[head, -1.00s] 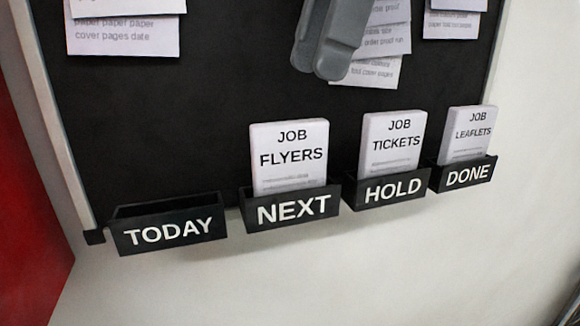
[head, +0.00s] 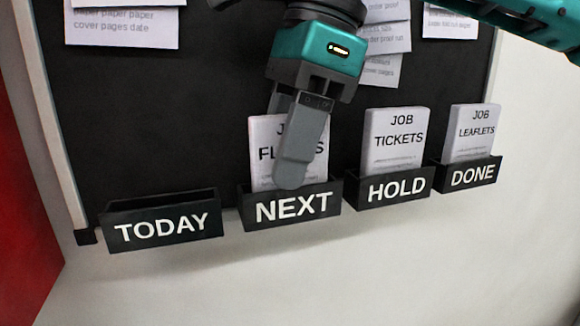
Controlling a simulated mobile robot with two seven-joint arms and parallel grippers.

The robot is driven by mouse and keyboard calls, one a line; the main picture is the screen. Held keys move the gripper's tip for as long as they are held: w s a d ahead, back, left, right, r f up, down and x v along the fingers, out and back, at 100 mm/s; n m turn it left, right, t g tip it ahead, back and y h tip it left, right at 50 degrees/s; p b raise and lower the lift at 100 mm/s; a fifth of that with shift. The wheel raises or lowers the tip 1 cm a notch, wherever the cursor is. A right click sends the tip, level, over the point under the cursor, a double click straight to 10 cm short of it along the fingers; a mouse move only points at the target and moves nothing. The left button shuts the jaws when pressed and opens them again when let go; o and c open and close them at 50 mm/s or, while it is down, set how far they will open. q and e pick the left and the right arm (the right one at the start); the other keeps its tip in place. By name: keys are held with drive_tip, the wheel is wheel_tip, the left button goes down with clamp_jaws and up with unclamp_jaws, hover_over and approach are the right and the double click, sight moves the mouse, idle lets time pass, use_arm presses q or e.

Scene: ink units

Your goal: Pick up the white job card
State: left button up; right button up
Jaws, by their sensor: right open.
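A white job card reading "JOB FLYERS" (head: 262,135) stands upright in the black NEXT holder (head: 292,207). My right gripper (head: 293,172) comes down from the top in front of this card and hides part of its lettering. Its fingers overlap in this view, and the tips are just above the holder's front. I cannot tell whether they touch the card. Two more white cards, "JOB TICKETS" (head: 395,142) and "JOB LEAFLETS" (head: 473,132), stand in the HOLD holder (head: 391,189) and the DONE holder (head: 468,176). My left gripper is not in view.
The TODAY holder (head: 161,222) at the left is empty. The holders sit along the lower edge of a black board (head: 165,120) with paper sheets (head: 125,25) near its top. My teal right arm crosses the top right. The white wall below is clear.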

drive_tip(key=shift+c, duration=0.3)
clamp_jaws()
drive_tip(key=shift+r, duration=0.1)
